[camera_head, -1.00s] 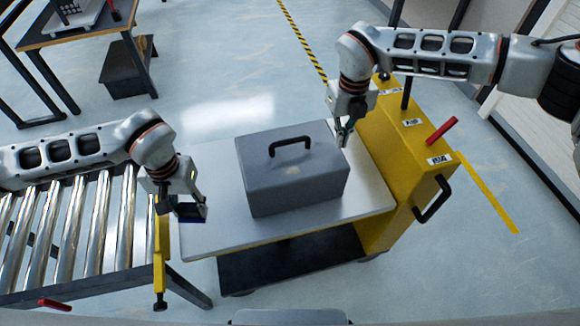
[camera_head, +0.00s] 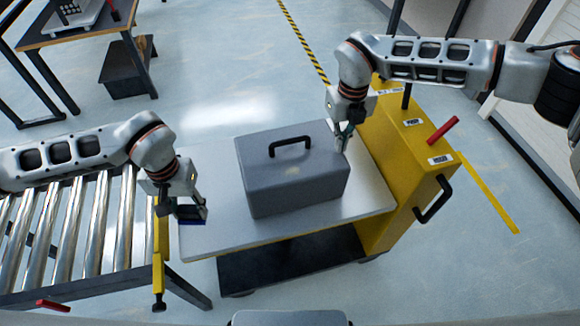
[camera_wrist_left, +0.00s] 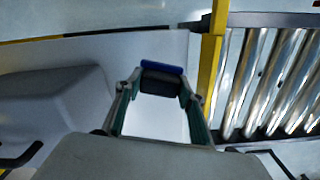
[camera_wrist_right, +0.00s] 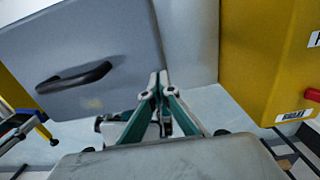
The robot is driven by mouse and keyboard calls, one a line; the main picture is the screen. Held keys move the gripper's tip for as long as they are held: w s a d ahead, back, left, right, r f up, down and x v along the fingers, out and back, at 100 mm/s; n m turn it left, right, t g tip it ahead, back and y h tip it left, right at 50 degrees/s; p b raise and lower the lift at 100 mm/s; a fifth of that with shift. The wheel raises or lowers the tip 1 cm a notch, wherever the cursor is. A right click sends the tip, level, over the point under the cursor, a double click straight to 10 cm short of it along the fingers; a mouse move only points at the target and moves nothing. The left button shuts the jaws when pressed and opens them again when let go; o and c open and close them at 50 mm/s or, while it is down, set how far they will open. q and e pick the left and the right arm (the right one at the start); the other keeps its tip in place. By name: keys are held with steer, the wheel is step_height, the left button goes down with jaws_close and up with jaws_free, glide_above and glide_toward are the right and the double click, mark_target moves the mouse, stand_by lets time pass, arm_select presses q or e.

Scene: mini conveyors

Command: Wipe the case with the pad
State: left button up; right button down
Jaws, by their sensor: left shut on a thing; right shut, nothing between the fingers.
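The grey case (camera_head: 300,185) stands on the cart's pale top, its black handle (camera_head: 290,142) on the lid. A faint yellowish smudge (camera_head: 293,170) shows on the lid near the front. My left gripper (camera_head: 190,207) is shut on the blue and dark pad (camera_head: 192,220), left of the case and apart from it. In the left wrist view the pad (camera_wrist_left: 162,72) sits across the fingertips. My right gripper (camera_head: 342,140) is shut and empty at the case's right side. In the right wrist view its closed fingertips (camera_wrist_right: 158,80) are beside the case edge; I cannot tell whether they touch.
The cart top (camera_head: 215,235) is bare around the case. Its yellow end (camera_head: 400,150) with a black handle rises at the right. A roller conveyor (camera_head: 85,225) with a yellow post stands at the left. A table (camera_head: 75,28) is at the far left.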

stand_by(0.9)
arm_select(q)
steer(key=shift+w+d+r+n, duration=0.1)
steer(key=shift+w+d+n, duration=0.35)
steer(key=shift+n, duration=0.45)
steer(key=w+d+r+n, duration=0.4)
steer(key=w+n, duration=0.2)
steer(key=n, duration=0.3)
step_height(320, 180, up, 10)
steer(key=m, duration=1.1)
glide_above(284, 174)
steer(key=shift+a+f, duration=0.15)
steer(key=shift+f, duration=2.75)
steer(key=shift+f, duration=1)
